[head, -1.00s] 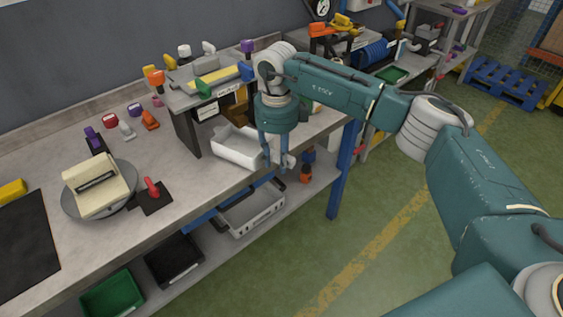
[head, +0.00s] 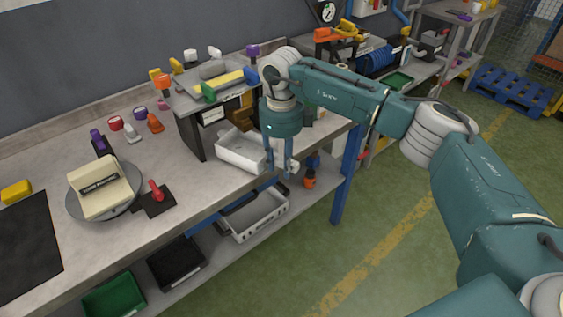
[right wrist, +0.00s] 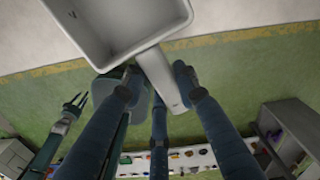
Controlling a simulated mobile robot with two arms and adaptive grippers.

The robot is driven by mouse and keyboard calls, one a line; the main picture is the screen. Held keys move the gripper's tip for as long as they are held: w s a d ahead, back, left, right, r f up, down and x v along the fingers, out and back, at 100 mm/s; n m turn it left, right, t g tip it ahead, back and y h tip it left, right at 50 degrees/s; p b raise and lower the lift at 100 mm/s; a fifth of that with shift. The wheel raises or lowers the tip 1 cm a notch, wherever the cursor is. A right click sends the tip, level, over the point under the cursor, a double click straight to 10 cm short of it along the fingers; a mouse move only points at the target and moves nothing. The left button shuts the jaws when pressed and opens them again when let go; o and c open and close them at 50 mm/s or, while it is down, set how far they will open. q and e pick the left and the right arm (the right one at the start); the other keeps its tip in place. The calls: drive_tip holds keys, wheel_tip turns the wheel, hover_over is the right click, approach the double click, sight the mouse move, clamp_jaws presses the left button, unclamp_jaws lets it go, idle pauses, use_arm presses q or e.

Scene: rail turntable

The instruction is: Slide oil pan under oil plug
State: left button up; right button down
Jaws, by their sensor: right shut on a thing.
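The oil pan (head: 238,152) is a white rectangular tray at the front edge of the bench, beside and partly under the raised stand (head: 197,135). In the right wrist view the pan (right wrist: 112,48) fills the top, with its handle (right wrist: 160,78) pointing down between the fingers. My right gripper (head: 281,170) is shut on this handle; its fingers also show in the right wrist view (right wrist: 157,84). My left gripper (right wrist: 76,105) shows only in the right wrist view, at the left, with its fingers apart and empty. I cannot make out the oil plug.
A round turntable (head: 75,207) carries a cream block (head: 101,190). Coloured knobs stand behind. Bins, including a grey crate (head: 255,218), sit on the lower shelf. Green floor is clear at right.

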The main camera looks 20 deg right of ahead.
drive_tip(key=shift+f+b, duration=0.3)
drive_tip(key=shift+f, duration=0.15)
drive_tip(key=c, duration=1.3)
unclamp_jaws()
drive_tip(key=shift+o, duration=0.2)
drive_tip(key=shift+r, duration=0.1)
